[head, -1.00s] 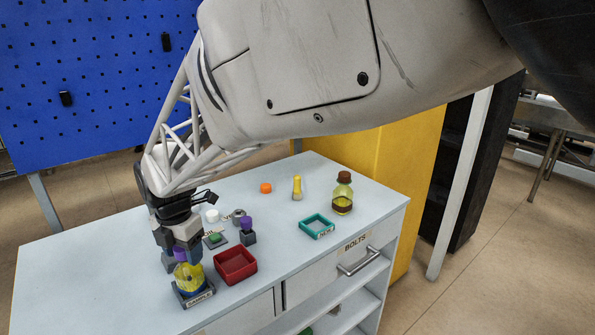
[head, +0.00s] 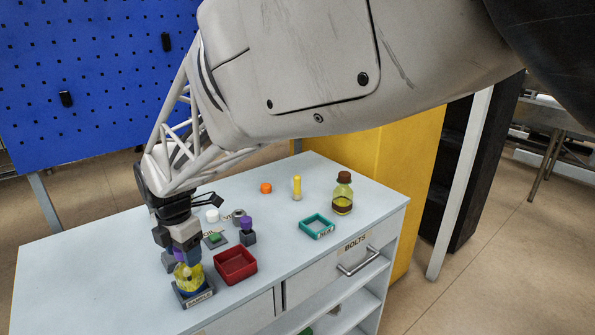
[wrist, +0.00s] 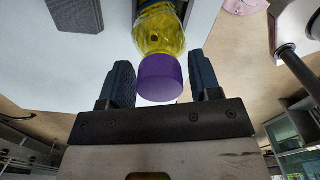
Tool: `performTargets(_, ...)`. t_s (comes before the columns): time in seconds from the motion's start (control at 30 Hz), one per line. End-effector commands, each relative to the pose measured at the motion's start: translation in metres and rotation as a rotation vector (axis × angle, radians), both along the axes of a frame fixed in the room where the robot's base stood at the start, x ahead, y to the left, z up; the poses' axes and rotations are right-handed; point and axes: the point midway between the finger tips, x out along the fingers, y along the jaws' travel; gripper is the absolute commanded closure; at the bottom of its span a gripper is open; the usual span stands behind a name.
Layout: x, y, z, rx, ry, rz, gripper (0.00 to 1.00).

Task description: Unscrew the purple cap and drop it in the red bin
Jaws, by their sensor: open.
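The purple cap (wrist: 160,78) sits on the neck of a yellow bottle (wrist: 158,30) in the wrist view. In the head view the bottle (head: 187,279) stands upright in a dark holder labelled SAMPLE (head: 200,299), and its cap is mostly hidden by my gripper. My gripper (wrist: 163,82) is open, with one finger on each side of the cap and a visible gap at both sides. In the head view my gripper (head: 180,258) is above the bottle, pointing down. The red bin (head: 235,266) is just right of the bottle and looks empty.
A purple-topped dark piece (head: 247,230) stands behind the red bin, beside a green button (head: 214,238). The bench's front left is clear.

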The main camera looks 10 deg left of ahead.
Motion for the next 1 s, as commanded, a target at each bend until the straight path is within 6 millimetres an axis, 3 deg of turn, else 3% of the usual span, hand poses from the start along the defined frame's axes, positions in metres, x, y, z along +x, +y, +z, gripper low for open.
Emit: performTargets(1.0,0.0000,0.0001,0.0000,0.000,0.000,-0.264,0.42)
